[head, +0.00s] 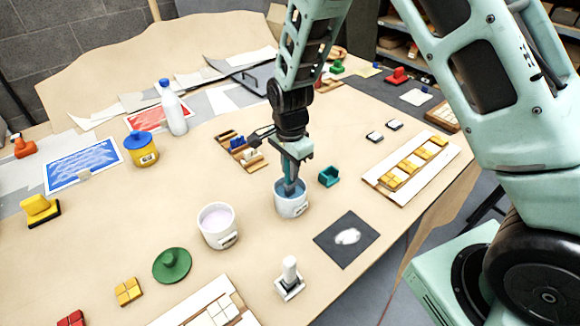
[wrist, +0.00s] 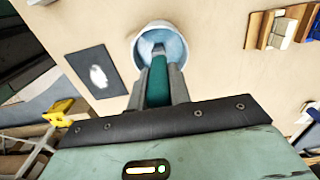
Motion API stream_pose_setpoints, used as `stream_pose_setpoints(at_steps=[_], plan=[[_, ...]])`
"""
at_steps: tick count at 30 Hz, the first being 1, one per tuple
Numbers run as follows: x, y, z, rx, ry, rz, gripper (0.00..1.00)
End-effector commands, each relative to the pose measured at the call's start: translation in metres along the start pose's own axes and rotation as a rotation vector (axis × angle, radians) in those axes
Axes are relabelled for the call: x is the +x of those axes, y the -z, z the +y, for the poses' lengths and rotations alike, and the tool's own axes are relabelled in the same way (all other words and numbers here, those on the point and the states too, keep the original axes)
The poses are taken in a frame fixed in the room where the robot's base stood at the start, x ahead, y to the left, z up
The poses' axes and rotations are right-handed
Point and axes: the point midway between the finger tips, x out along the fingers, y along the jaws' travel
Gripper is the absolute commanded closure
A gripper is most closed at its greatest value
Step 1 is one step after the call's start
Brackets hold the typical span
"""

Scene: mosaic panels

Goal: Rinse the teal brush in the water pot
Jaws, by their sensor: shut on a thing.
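My gripper (head: 289,180) points straight down over the water pot (head: 293,209), a white pot with a label and bluish water in it. My gripper is shut on the teal brush (wrist: 156,82), whose teal handle shows between the fingers in the wrist view. The brush's lower end is inside the pot's mouth. Its tip is hidden, so I cannot tell how deep it sits.
A second white pot (head: 217,227) with pale content stands to the left. A teal holder (head: 329,176) stands close on the right. A dark sheet with a white blot (head: 325,238), a white-handled tool (head: 290,279) and a green round tool (head: 172,265) lie nearer. A tile panel (head: 440,168) is at right.

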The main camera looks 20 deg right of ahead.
Motion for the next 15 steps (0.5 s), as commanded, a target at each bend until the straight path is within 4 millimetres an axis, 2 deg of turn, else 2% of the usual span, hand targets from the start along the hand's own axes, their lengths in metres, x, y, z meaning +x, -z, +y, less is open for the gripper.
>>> stream_pose_setpoints(at_steps=[9,15], plan=[[0.002,0.0,0.001,0.0,-0.004,0.0,1.0],[-0.01,0.0,0.001,0.0,-0.003,0.0,1.0]])
